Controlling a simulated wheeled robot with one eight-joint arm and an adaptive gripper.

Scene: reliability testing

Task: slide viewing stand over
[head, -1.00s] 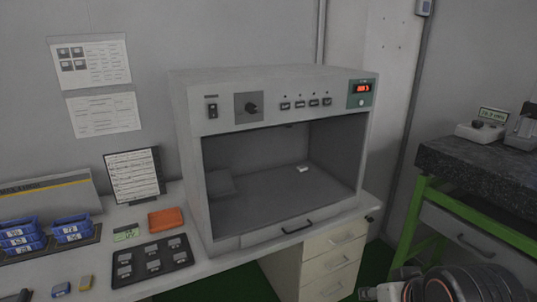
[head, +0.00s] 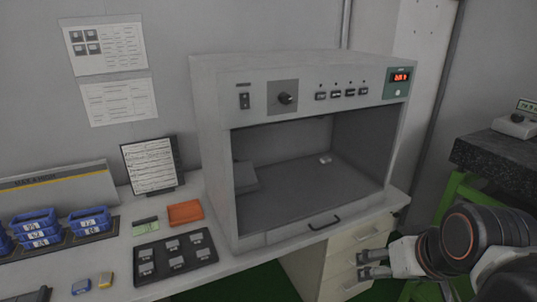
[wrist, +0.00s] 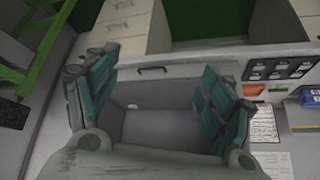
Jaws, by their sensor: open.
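The viewing stand appears to be the grey slanted block (head: 245,176) inside the light booth (head: 215,160), against its left side wall. In the wrist view the stand is not clearly seen; the right finger covers part of the booth's inside. My gripper (head: 372,264) is outside the booth, in front of the drawers and to the lower right of the opening. Its fingers are apart with nothing between them. In the wrist view, the teal finger pads of my gripper (wrist: 160,105) stand wide apart, with the booth interior (wrist: 165,128) beyond them.
A small white piece (head: 325,160) lies on the booth floor. Left of the booth are a black sample tray (head: 172,270), an orange block (head: 185,212), blue bins (head: 90,222) and a chart on a stand (head: 150,165). A dark-topped bench (head: 495,160) stands at the right.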

